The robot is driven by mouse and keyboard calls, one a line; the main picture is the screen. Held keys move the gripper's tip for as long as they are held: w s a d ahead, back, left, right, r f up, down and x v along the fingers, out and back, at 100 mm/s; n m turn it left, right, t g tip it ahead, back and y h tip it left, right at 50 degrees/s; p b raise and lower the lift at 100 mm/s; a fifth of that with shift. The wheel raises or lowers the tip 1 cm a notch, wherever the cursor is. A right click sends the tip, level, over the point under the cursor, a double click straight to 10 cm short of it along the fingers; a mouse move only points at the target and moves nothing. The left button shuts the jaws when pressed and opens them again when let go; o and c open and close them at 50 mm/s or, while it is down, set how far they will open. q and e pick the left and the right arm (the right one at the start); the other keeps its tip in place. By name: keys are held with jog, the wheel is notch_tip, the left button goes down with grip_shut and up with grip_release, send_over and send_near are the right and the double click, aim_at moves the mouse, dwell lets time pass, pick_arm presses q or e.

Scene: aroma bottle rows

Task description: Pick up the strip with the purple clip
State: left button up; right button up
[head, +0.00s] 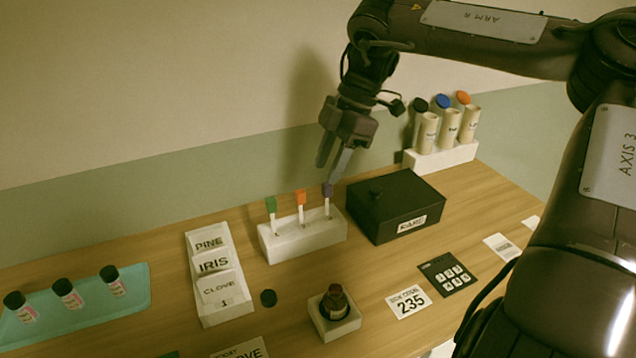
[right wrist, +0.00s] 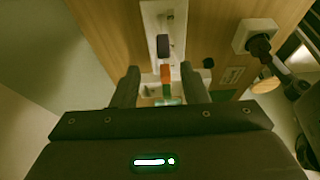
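The strip with the purple clip (head: 327,190) stands upright at the right end of a white block (head: 292,245). Beside it in the block stand a strip with an orange clip (head: 300,197) and one with a green clip (head: 271,204). My right gripper (head: 331,170) is open and empty, pointing down just above the purple clip. In the right wrist view my right gripper's fingers (right wrist: 160,82) are spread apart. There a dark clip, seemingly the purple one (right wrist: 163,46), lies beyond the fingertips, with the orange clip (right wrist: 166,72) nearer. My left gripper is not in view.
A black box (head: 385,215) stands close right of the block. Behind it is a white rack (head: 440,156) of capped tubes. A stepped label stand (head: 205,285) is on the left, with a teal tray (head: 135,292) of bottles beyond. A dark bottle (head: 335,300) sits in front.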

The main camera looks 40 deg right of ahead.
aim_at(324, 196)
jog(key=shift+a+f, duration=0.2)
jog(key=shift+f, duration=0.4)
jog(key=shift+s+a+f, duration=0.1)
jog(key=shift+f, duration=0.25)
jog(key=f, duration=0.3)
jog(key=f+p, duration=0.1)
jog(key=shift+a+f, duration=0.4)
jog(key=shift+f, duration=0.15)
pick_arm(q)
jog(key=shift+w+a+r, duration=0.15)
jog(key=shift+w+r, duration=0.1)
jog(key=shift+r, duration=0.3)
pick_arm(e)
jog(key=shift+c, duration=0.3)
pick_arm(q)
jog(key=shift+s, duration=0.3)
pick_arm(e)
grip_shut()
